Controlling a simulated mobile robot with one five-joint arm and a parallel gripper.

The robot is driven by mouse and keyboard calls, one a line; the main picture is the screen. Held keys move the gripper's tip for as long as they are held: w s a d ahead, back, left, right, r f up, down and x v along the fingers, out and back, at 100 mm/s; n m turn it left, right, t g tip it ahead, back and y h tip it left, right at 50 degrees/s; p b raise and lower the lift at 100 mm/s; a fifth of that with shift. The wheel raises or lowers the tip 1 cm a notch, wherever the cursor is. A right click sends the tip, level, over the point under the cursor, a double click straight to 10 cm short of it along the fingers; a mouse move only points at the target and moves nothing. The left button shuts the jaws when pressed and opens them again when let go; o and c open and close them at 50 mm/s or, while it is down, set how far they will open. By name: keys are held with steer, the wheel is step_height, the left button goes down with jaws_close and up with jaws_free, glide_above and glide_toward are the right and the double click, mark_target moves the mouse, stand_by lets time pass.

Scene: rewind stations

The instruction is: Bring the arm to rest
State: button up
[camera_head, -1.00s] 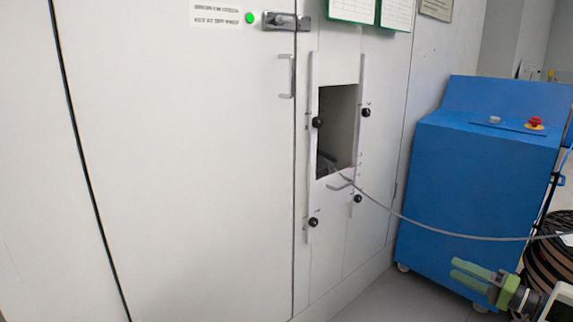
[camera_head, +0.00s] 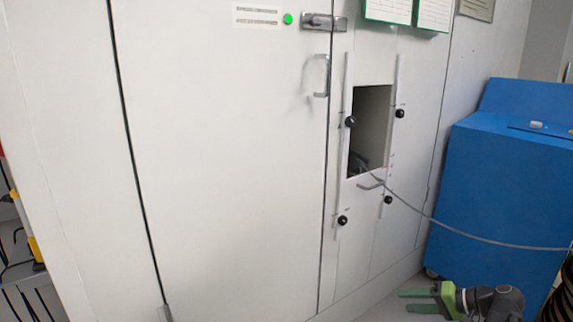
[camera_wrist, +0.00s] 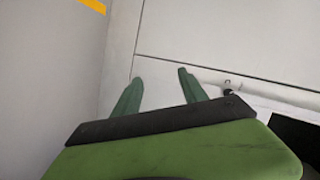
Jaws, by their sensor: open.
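My gripper (camera_head: 420,300) shows at the bottom right of the head view, with its two green fingers pointing left and spread apart. It holds nothing. It is low, in front of the blue machine and below the cabinet's opening. In the wrist view my gripper (camera_wrist: 160,90) has its two dark green fingers open, with the pale cabinet surface beyond them and nothing between them.
A white cabinet (camera_head: 230,170) fills the left and middle. Its square opening (camera_head: 370,130) has black knobs around it, and a grey cable (camera_head: 470,238) runs out to the right. A blue machine (camera_head: 500,195) stands at right. Some floor (camera_head: 385,308) shows between.

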steer(key=s+a+f+n+g+h, duration=0.1)
steer(key=a+f+n+g+h, duration=0.35)
steer(key=a, duration=0.75)
steer(key=s+a+f+n+g+h, duration=0.1)
steer(key=a+f+g+h, duration=0.35)
steer(key=a+f, duration=0.55)
step_height(320, 180, up, 48)
steer(key=a+t+p, duration=0.1)
steer(key=p, duration=4.5)
steer(key=shift+a+m, duration=0.3)
steer(key=shift+m, duration=0.05)
steer(key=shift+r, duration=0.1)
